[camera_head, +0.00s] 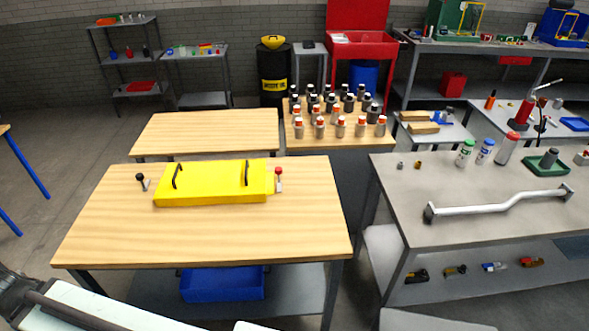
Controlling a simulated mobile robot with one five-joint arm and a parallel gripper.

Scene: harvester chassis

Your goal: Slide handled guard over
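The yellow guard (212,182) lies flat on the wooden table (110,232) in front of me. It has two dark upright handles, a left handle (176,176) and a right handle (246,173). A black-knobbed lever (141,181) stands just left of the guard. A red-knobbed lever (279,180) stands at its right end, next to a small pale part that shows from the guard's edge. What lies beneath the guard is hidden. My gripper is not in view.
A blue bin (222,285) sits on the shelf under the table. Another wooden table (205,130) stands behind. The front tabletop is clear.

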